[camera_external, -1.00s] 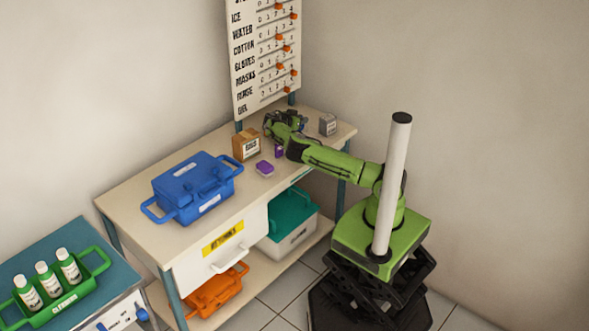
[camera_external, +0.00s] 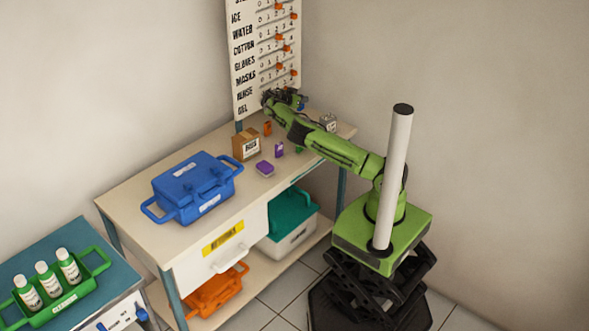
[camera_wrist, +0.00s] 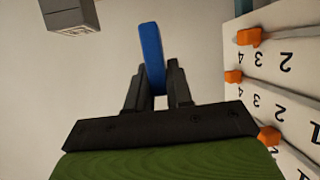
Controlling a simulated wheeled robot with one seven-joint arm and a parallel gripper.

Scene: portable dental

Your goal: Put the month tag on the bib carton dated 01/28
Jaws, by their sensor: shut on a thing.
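My gripper (camera_external: 297,100) is raised above the back of the table, near the wall board. In the wrist view my gripper (camera_wrist: 156,70) is shut on a slim blue piece, likely the month tag (camera_wrist: 151,45), which sticks out past the fingers. A brown carton (camera_external: 246,146) with a white label stands on the table, left of and below the gripper. A grey carton (camera_external: 328,122) stands at the back right; a grey box (camera_wrist: 70,15) shows at top left in the wrist view. I cannot read a date on either carton.
Small orange (camera_external: 267,128), purple (camera_external: 279,150) and green (camera_external: 298,149) pieces stand near the arm. A flat purple item (camera_external: 265,168) and a blue case (camera_external: 196,187) are farther forward. The counting board (camera_external: 262,60) with orange sliders rises close behind the gripper.

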